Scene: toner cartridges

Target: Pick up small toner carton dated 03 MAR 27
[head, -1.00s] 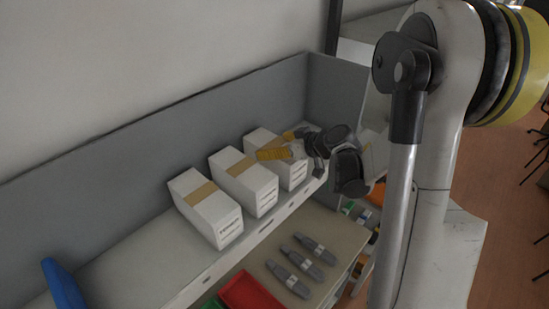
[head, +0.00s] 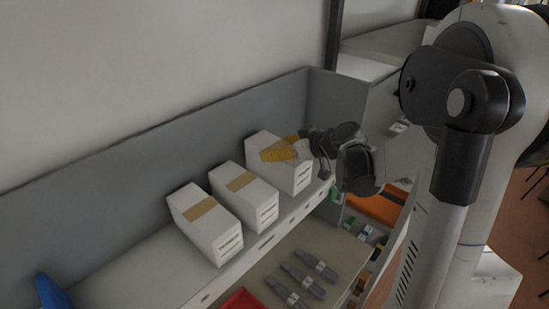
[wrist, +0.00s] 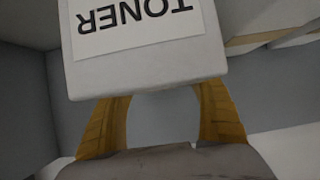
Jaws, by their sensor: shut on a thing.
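A white toner carton (head: 291,177) with a tan tape strip is at the right end of the row of three. My gripper (head: 281,150) has its yellow fingers closed on it from the right and above. The carton seems held slightly above the shelf. In the wrist view the carton (wrist: 145,72) sits between the yellow fingers (wrist: 162,115), its white label reading TONER upside down. The date on the label is not visible. Two like cartons stand to its left, a middle one (head: 262,211) and a left one (head: 226,240); their small print is too small to read.
The cartons' grey-white shelf (head: 135,284) has a grey back panel (head: 120,210) and a right side panel (head: 340,105). A blue object (head: 55,292) is at far left. Below are several dark grey cartridges (head: 302,280) and a red bin (head: 242,301).

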